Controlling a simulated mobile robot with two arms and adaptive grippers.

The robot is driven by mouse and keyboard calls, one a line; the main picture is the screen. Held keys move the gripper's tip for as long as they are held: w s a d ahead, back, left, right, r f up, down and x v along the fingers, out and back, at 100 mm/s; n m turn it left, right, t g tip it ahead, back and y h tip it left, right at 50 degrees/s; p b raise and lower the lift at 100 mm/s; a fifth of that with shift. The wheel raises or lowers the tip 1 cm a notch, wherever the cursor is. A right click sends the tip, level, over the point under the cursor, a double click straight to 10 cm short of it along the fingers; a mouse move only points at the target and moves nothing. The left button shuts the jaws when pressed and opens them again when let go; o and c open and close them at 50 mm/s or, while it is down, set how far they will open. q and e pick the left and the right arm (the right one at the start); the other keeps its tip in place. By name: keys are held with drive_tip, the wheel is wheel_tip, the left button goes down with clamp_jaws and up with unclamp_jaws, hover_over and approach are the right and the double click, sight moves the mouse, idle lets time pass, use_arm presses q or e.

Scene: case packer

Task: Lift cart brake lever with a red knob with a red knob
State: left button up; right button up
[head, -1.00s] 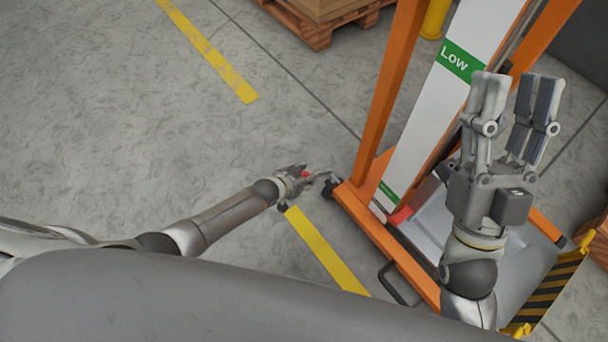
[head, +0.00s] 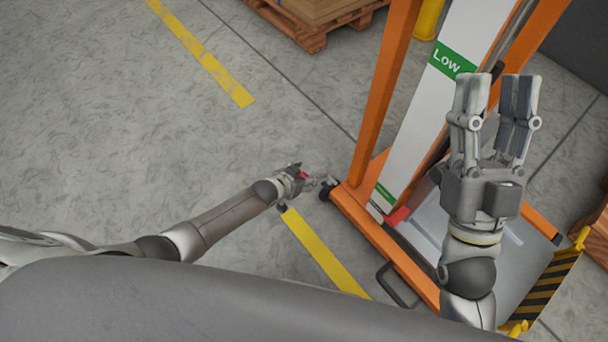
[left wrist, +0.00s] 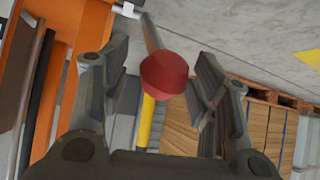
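The brake lever's red knob (head: 303,175) is at the lower left corner of the orange cart frame, low near the floor. In the left wrist view the round red knob (left wrist: 165,73) sits on a grey rod (left wrist: 150,32) between my fingers. My left gripper (head: 304,177) is around the knob with its fingers apart, and small gaps seem to show beside the knob. In the head view the gripper partly hides the knob. My right gripper (head: 497,95) is raised in front of the cart, open and empty, fingers pointing up.
The orange cart frame (head: 385,100) carries a white panel with a green "Low" label (head: 452,62). A black handle loop (head: 396,285) sticks out at its base. A wooden pallet (head: 315,30) stands behind. A striped barrier (head: 545,295) is at lower right. The floor at left is clear.

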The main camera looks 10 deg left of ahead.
use_arm(q)
drive_tip(key=shift+s+a, duration=0.15)
drive_tip(key=shift+s, duration=0.05)
drive_tip(key=shift+v, duration=0.9)
drive_tip(key=v, duration=1)
drive_tip(key=shift+w, duration=0.1)
